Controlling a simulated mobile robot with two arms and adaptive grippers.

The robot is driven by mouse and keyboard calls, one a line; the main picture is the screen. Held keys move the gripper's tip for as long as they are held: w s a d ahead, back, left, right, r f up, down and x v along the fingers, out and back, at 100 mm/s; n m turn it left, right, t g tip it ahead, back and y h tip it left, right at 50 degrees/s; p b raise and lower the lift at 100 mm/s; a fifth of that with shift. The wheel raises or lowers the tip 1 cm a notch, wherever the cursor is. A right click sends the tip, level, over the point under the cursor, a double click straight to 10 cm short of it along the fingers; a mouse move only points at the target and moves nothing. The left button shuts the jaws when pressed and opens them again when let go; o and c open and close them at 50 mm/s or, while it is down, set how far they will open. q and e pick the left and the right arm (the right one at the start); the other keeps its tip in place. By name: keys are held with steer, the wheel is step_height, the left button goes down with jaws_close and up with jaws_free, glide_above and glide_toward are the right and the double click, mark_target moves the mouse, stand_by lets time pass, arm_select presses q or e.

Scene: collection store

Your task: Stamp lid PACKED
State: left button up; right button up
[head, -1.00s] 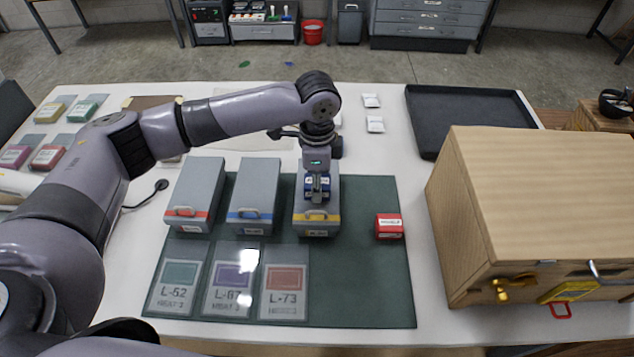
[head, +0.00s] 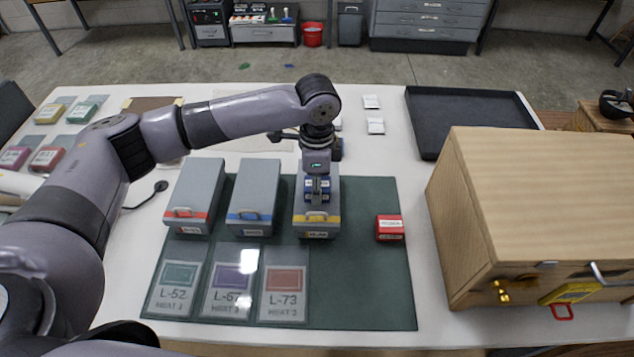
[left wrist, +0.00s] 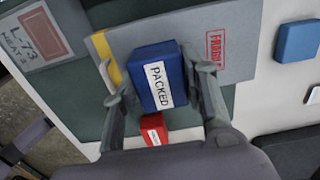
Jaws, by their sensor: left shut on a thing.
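My left gripper (head: 317,196) is shut on a blue block stamp (head: 318,184) over the grey box with the yellow band (head: 317,217). In the left wrist view the stamp (left wrist: 158,75) sits between the fingers, its white label reading PACKED. The box's grey lid (left wrist: 190,28) lies beneath it and bears a red framed FRAGILE mark (left wrist: 216,48). I cannot tell whether the stamp touches the lid; its underside is hidden. A red block with a white label (head: 389,228) stands on the mat to the right. My right gripper is not in view.
Grey boxes with red (head: 194,195) and blue (head: 253,196) bands stand to the left on the green mat (head: 360,290). Cards, including L-73 (head: 284,285), lie in front. A wooden cabinet (head: 545,190) and black tray (head: 465,92) are at right. The mat's front right is clear.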

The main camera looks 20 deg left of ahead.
arm_select(q)
steer(key=shift+f, duration=0.4)
stand_by(1.0)
steer(key=shift+s+f+p, duration=0.2)
steer(key=shift+p, duration=0.35)
stand_by(1.5)
steer(key=shift+r, duration=0.1)
step_height(320, 180, up, 2)
steer(key=p, duration=0.2)
steer(key=shift+w+r+p, duration=0.1)
steer(key=shift+w+p, duration=0.05)
steer(key=shift+p, duration=0.2)
step_height(320, 180, up, 5)
steer(key=p, duration=0.6)
stand_by(0.3)
